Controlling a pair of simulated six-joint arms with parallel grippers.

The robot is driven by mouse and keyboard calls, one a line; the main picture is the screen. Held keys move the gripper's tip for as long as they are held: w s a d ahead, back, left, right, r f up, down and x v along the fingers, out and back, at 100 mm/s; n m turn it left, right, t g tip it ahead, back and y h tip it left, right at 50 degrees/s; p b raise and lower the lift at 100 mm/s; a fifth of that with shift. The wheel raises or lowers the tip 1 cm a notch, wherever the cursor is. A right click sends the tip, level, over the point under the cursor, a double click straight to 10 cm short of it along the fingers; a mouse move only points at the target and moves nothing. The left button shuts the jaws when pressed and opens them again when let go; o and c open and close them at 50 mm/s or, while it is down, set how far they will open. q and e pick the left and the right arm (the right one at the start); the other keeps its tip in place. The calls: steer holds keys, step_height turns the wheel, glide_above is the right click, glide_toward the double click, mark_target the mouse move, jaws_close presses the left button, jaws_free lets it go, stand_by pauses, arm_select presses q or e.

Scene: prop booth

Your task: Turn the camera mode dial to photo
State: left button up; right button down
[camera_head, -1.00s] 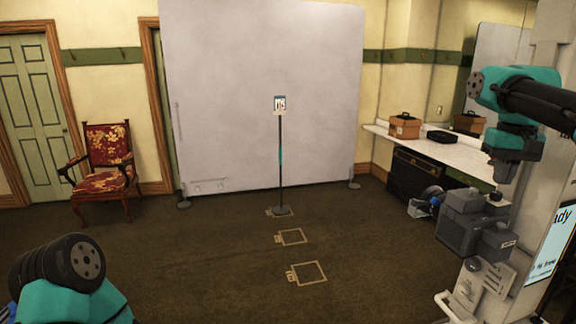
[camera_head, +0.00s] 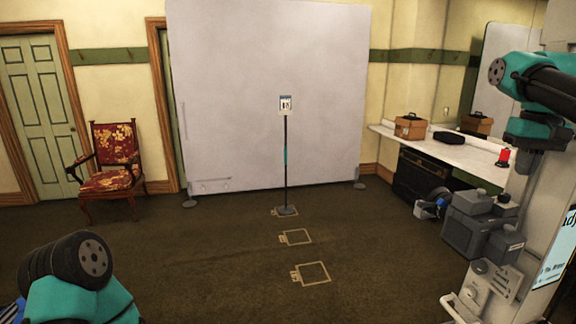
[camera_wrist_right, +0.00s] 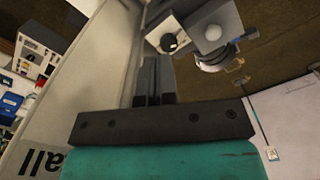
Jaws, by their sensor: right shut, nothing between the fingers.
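The grey camera (camera_head: 470,228) stands at the right in the head view, and its body and round lens show at the top of the right wrist view (camera_wrist_right: 210,28). A black round dial (camera_wrist_right: 169,42) with a pale pointer mark sits on a light grey face beside the lens block. I cannot read its labels. My right gripper (camera_wrist_right: 152,62) is shut and empty. Its fingertips are just below the dial in the wrist view, apart from it. In the head view the right gripper (camera_head: 523,160) is above and right of the camera. My left gripper is out of view.
A sign on a stand (camera_head: 286,150) is before a large grey backdrop (camera_head: 260,60). A counter (camera_head: 455,152) holds a brown box (camera_head: 410,127) and a red object (camera_head: 503,157). A lit screen (camera_head: 555,255) is at the far right.

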mark_target(501, 207)
steer(key=shift+f, duration=0.1)
steer(key=shift+f, duration=3)
steer(key=shift+a+f, duration=0.1)
steer(key=shift+f, duration=0.55)
steer(key=shift+w+a, duration=0.2)
steer(key=shift+a, duration=0.25)
steer(key=shift+w+a, duration=0.2)
steer(key=shift+a, duration=0.25)
steer(key=shift+s+a, duration=0.2)
steer(key=shift+s, duration=0.05)
steer(key=shift+s+d+r, duration=0.1)
steer(key=shift+r, duration=1.55)
steer(key=shift+d+r, duration=0.1)
steer(key=shift+r, duration=1.5)
